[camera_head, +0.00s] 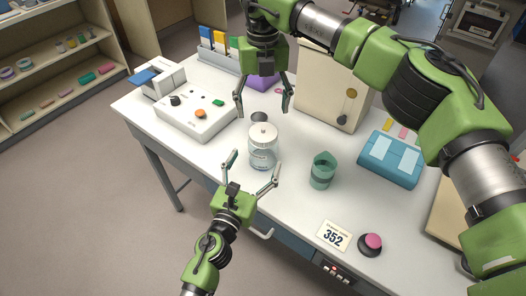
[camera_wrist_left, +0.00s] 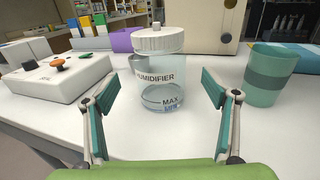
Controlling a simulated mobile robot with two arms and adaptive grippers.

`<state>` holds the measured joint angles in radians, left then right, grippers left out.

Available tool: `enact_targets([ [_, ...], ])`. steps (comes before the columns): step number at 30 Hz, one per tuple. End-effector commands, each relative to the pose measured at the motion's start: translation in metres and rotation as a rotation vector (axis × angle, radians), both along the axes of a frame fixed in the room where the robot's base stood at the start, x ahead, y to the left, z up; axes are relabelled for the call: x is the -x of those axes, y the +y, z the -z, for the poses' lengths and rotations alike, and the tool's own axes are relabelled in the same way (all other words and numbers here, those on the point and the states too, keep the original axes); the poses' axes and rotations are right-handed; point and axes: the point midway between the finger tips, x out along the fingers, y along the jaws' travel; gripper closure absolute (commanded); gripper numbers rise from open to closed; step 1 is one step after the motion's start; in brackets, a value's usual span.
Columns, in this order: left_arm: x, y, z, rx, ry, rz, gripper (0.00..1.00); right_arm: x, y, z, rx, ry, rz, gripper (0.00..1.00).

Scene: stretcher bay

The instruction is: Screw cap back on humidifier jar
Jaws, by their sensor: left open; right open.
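The humidifier jar (camera_head: 263,158) is a clear upright jar on the white table, with printed lettering and MAX/MIN marks in the left wrist view (camera_wrist_left: 160,90). The white ribbed cap (camera_wrist_left: 158,41) sits on top of the jar; it also shows in the head view (camera_head: 263,132). I cannot tell how tightly it sits. My left gripper (camera_head: 252,171) is open, its fingers in front of the jar and apart from it, empty. My right gripper (camera_head: 263,108) is open above and behind the jar, its fingers pointing down, empty.
A green cup (camera_head: 322,172) stands right of the jar. A white control box (camera_head: 196,117) is at left, and a cream box (camera_head: 333,90) stands behind. A blue box (camera_head: 389,160), a number card (camera_head: 334,236) and a pink button (camera_head: 372,242) lie at right. The front table edge is near my left arm.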

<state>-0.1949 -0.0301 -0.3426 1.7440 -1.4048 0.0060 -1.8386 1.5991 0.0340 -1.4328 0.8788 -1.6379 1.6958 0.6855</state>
Motion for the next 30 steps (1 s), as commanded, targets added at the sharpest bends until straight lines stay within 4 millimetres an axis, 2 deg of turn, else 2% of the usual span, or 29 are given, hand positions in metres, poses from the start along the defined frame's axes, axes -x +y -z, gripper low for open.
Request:
enact_targets([
  [3,-0.022,-0.007,-0.001,-0.001,-0.003,0.000,0.22,0.000,0.000,0.000,0.000,0.000,0.000,0.32],
  [9,-0.048,-0.016,0.000,0.001,0.000,-0.002,0.22,0.000,0.000,0.000,0.000,0.000,0.000,0.32],
  [15,-0.058,-0.020,0.000,0.000,0.000,-0.001,0.22,0.000,0.000,0.000,0.000,0.000,0.000,0.32],
  [23,-0.059,-0.020,0.000,0.000,0.000,-0.001,0.22,0.000,0.000,0.000,0.000,0.000,0.000,0.32],
  [24,-0.059,-0.020,0.000,0.000,0.000,-0.001,0.24,0.000,0.000,0.000,0.000,0.000,0.000,0.32],
  [30,-0.058,-0.020,0.000,0.000,0.000,-0.001,0.76,0.000,0.000,0.000,0.000,0.000,0.000,0.32],
])
